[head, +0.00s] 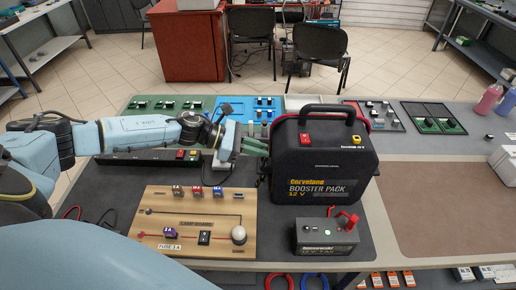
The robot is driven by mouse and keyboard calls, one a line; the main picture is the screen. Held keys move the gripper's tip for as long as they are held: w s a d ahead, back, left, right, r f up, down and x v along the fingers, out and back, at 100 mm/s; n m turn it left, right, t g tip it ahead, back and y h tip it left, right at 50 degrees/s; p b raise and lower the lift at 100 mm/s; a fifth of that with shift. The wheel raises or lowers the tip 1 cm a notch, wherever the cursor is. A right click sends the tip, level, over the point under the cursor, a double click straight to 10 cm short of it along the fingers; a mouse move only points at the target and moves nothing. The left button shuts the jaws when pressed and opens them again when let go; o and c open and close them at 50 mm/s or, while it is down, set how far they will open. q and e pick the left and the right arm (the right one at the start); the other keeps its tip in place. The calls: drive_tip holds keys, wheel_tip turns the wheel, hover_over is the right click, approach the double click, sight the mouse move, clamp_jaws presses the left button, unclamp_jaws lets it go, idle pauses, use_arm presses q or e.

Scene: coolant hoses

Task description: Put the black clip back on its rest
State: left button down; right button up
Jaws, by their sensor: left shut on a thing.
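My left gripper (257,148) reaches in from the left to the left side of the black booster pack (322,165). It is shut on the black clip (264,168), a small dark shape at the fingertips against the pack's dark side. The clip is hard to make out, and I cannot tell whether it touches its rest. The rest itself is not clearly visible. A red clip (350,219) is on the small grey battery (326,237) in front of the pack. My right gripper is not in view.
A wooden lamp board (195,255) with a white bulb lies left of the battery. A black power strip (140,158) lies behind it, below my left arm. Trays of parts (165,104) line the bench's back. A brown mat (440,200) at right is clear.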

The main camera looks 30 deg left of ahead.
use_arm(q)
drive_tip(key=shift+f+b, duration=0.2)
drive_tip(key=shift+b, duration=0.1)
drive_tip(key=shift+f+b, duration=0.15)
drive_tip(key=shift+b, duration=0.15)
idle(0.6)
drive_tip(key=c, duration=1)
unclamp_jaws()
drive_tip(key=shift+c, duration=0.2)
drive_tip(key=s+a+r+p, duration=0.1)
drive_tip(key=s+a+r, duration=0.2)
drive_tip(key=a+r, duration=0.1)
drive_tip(key=shift+a+r, duration=0.35)
drive_tip(key=shift+r, duration=0.3)
